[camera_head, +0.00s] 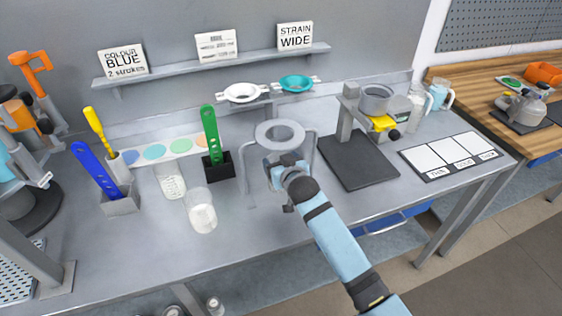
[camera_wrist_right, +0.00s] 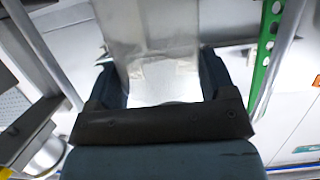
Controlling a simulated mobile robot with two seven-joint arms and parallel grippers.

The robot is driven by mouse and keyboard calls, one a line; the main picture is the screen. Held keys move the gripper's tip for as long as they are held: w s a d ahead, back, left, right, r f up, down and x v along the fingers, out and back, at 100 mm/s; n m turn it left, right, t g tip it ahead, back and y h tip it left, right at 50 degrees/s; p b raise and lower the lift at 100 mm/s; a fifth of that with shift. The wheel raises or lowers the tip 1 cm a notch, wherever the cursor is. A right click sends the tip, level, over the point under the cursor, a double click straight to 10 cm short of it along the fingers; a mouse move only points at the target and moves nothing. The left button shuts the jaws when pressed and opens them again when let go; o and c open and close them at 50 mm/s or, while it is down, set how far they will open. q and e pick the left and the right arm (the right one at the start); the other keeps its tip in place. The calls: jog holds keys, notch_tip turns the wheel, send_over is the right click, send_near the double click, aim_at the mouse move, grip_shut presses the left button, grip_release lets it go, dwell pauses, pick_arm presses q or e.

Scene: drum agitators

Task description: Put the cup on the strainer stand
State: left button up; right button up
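The strainer stand (camera_head: 280,133), a grey ring on bent metal legs, stands on the bench near the middle. My right gripper (camera_head: 287,165) is low at its front, between the legs. In the right wrist view, a clear translucent cup (camera_wrist_right: 150,40) fills the gap between the dark fingers of the right gripper (camera_wrist_right: 163,85), which seem closed on its sides. Metal legs show on both sides there. In the head view this cup is hidden by the ring and gripper, so I cannot tell whether it touches the bench. My left gripper is out of view.
Two clear containers (camera_head: 201,212) (camera_head: 172,182) stand left of the stand. A green slotted spatula (camera_head: 210,130) in a black holder is close to its left. A dark scale-like base (camera_head: 360,165) lies right. White (camera_head: 241,92) and teal (camera_head: 296,83) strainers hang behind.

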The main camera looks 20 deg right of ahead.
jog(key=o, duration=0.4)
jog(key=shift+c, duration=0.2)
jog(key=shift+r, duration=0.1)
jog(key=v, duration=1.2)
jog(key=shift+r+b, duration=0.1)
jog(key=shift+b, duration=0.25)
jog(key=s+f+n+g+y+p, duration=0.1)
jog(key=s+f, duration=0.4)
jog(key=s, duration=0.2)
jog(key=s+f+g+p, duration=0.1)
jog(key=s+f+p, duration=0.1)
jog(key=s+f, duration=0.4)
jog(key=s+f+n+g+y+p, duration=0.1)
jog(key=s+f, duration=0.4)
jog(key=s, duration=0.5)
jog(key=shift+a+f+n+g+y, duration=0.1)
jog(key=shift+f+n+g+y, duration=0.1)
jog(key=shift+n+g+y, duration=0.1)
